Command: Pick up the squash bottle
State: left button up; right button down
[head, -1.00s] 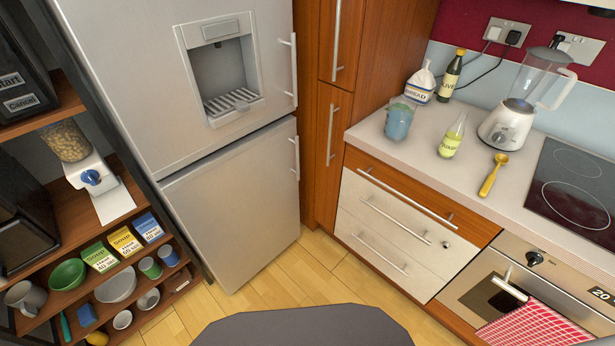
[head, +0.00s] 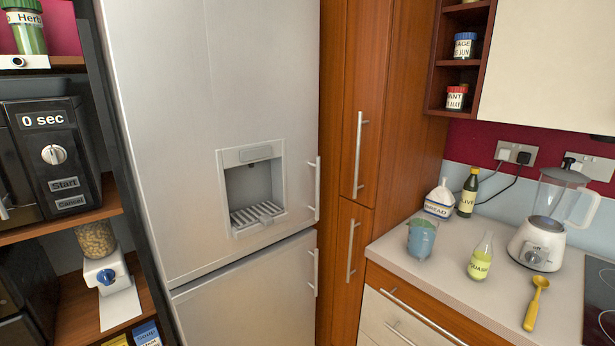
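The squash bottle (head: 481,259) is a small clear bottle with a narrow neck, yellow-green contents and a label. It stands upright on the counter (head: 403,258) at the right of the head view, between a blue-filled container and the blender. Nothing touches it or hides it. Neither of my grippers shows in the view.
Near the bottle are the blue-filled container (head: 422,239), the bread bag (head: 440,199), the olive bottle (head: 468,194), the blender (head: 543,235) and a yellow spoon (head: 537,303). A tall fridge (head: 215,100) fills the middle. Shelves with a microwave (head: 52,158) stand at left.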

aim_at(479, 263)
jog(key=z, duration=1.25)
jog(key=l+u, duration=0.25)
jog(key=l, duration=1.4)
